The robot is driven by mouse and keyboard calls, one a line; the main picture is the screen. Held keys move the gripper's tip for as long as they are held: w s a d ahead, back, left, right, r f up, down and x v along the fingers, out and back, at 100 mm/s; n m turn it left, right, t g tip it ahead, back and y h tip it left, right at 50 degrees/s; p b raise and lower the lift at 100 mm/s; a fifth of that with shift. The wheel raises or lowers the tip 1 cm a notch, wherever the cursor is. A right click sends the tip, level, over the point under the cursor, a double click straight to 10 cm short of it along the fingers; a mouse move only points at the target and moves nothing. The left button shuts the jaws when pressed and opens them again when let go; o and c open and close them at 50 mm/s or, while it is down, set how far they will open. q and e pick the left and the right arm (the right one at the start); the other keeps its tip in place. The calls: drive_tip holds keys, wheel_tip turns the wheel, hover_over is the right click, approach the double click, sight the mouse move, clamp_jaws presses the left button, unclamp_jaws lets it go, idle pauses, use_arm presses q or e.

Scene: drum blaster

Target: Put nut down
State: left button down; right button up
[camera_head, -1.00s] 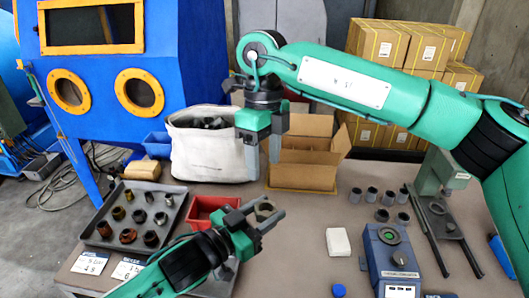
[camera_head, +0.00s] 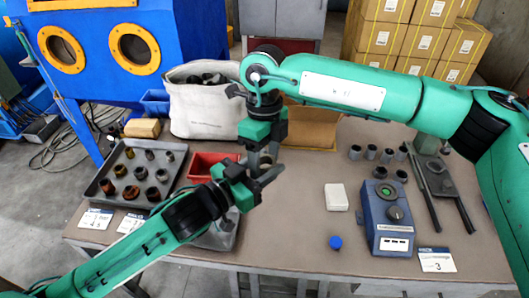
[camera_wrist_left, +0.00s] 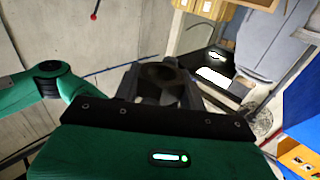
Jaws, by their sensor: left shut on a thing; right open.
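My left gripper (camera_head: 266,176) comes in from the lower left, above the table, and is shut on a nut. The nut (camera_wrist_left: 163,73) shows in the left wrist view as a dark ring between the fingertips; in the head view it is mostly hidden by the grippers. My right gripper (camera_head: 264,155) points down from above, open, with its fingers right at the left gripper's fingertips. I cannot tell whether it touches the nut.
A grey tray (camera_head: 103,187) with several rusty nuts is at left, beside a red bin (camera_head: 203,162). A white sack (camera_head: 197,122) and a cardboard box (camera_head: 312,132) stand behind. Several grey cylinders, a blue device (camera_head: 388,215) and a white block (camera_head: 336,197) are at right.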

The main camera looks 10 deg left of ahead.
drive_tip(key=c, duration=0.6)
use_arm(q)
drive_tip(key=c, duration=1.2)
unclamp_jaws()
use_arm(e)
drive_tip(key=shift+c, duration=1.1)
use_arm(q)
drive_tip(key=o, duration=0.5)
use_arm(e)
drive_tip(key=c, duration=0.4)
drive_tip(key=shift+o, duration=0.2)
